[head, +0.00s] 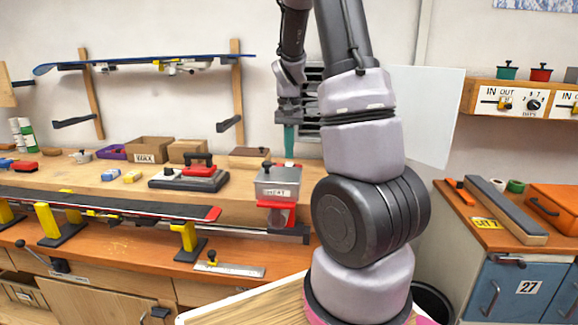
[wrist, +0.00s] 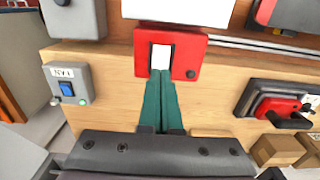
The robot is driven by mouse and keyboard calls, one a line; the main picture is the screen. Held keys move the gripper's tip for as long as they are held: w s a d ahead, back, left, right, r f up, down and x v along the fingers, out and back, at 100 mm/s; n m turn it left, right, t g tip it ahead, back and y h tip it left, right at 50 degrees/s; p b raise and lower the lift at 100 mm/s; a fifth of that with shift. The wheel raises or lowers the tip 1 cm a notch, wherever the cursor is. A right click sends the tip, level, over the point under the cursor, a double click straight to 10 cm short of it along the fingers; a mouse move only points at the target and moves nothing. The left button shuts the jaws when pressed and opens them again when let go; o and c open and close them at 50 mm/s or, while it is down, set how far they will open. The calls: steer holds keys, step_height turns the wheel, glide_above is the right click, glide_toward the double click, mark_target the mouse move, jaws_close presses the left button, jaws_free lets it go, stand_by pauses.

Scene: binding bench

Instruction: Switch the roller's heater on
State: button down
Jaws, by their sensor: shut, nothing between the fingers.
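The grey-lidded unit (head: 278,178) with a small label and red parts below stands at the front of the bench, just left of my arm. In the wrist view a red housing (wrist: 200,48) carries a pale rocker switch (wrist: 161,57) and a small dark knob. I cannot read a label on the switch or tell its position. My gripper (wrist: 160,72) is shut and empty, its teal fingertips together at the lower edge of the switch. Whether they touch it I cannot tell. In the head view my gripper (head: 290,154) points down just behind the grey lid.
A grey box labelled FAN (wrist: 68,84) with a blue button sits left of the red housing in the wrist view. A red-and-black tool (head: 190,178) stands left of the unit. Boxes (head: 148,149) line the wall. A ski (head: 110,203) lies along the bench front.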

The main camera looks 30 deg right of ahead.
mark_target(289, 163)
steer(key=shift+f, duration=0.85)
stand_by(0.3)
steer(key=shift+r, duration=3.55)
steer(key=s+a+r+n+t+y, duration=0.1)
steer(key=s+a+r+t, duration=0.2)
steer(key=s+a+r, duration=0.3)
steer(key=s+a+r+n+t+y, duration=0.1)
steer(key=s+a+r+t, duration=0.3)
steer(key=s, duration=0.9)
steer(key=a+r, duration=0.3)
steer(key=r, duration=0.1)
steer(key=shift+s+a+n, duration=0.2)
steer(key=shift+s+n, duration=0.1)
steer(key=shift+s, duration=0.05)
